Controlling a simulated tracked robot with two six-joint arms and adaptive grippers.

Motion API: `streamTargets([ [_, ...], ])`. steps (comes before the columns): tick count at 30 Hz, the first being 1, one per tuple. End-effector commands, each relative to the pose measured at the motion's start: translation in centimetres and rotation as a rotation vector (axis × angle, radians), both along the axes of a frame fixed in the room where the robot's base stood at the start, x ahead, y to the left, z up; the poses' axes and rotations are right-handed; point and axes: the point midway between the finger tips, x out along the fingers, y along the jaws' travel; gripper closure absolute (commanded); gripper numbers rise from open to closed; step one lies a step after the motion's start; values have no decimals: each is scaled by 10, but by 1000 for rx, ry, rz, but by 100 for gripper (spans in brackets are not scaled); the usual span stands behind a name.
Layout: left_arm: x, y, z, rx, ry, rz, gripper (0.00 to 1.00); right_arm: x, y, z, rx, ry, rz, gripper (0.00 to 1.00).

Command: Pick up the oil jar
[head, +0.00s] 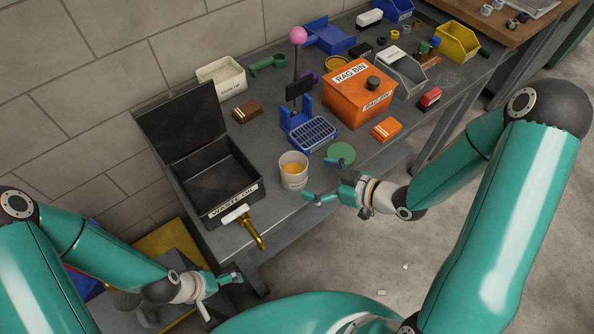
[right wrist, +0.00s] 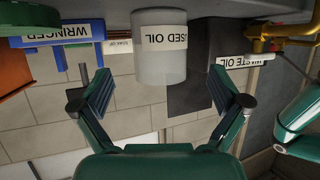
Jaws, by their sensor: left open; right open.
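The oil jar (head: 293,171) is a whitish, open-topped jar with amber oil inside. It stands upright near the bench's front edge. In the right wrist view the jar (right wrist: 158,62) shows its USED OIL label, centred between the fingers and beyond their tips. My right gripper (head: 322,182) is open and empty, just to the right of the jar in the head view, its fingers pointing toward it; it also shows in the right wrist view (right wrist: 160,82). My left gripper (head: 222,294) is open and empty, low at the left, off the bench's front edge.
Left of the jar is the open black WASTE OIL box (head: 222,187), with a white-and-brass tool (head: 245,222) at its front. Behind stands the blue wringer (head: 312,134). A green disc (head: 341,153) lies right of the jar, near the orange rag bin (head: 352,103).

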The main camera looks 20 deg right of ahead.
Motion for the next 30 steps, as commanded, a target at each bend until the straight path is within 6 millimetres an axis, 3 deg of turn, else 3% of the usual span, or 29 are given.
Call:
streamTargets([
  [21,0,0,22,0,0,0,0,51,42,-31,0,0,1,1],
  [30,0,0,22,0,0,0,0,55,44,-35,1,1,-3,1],
])
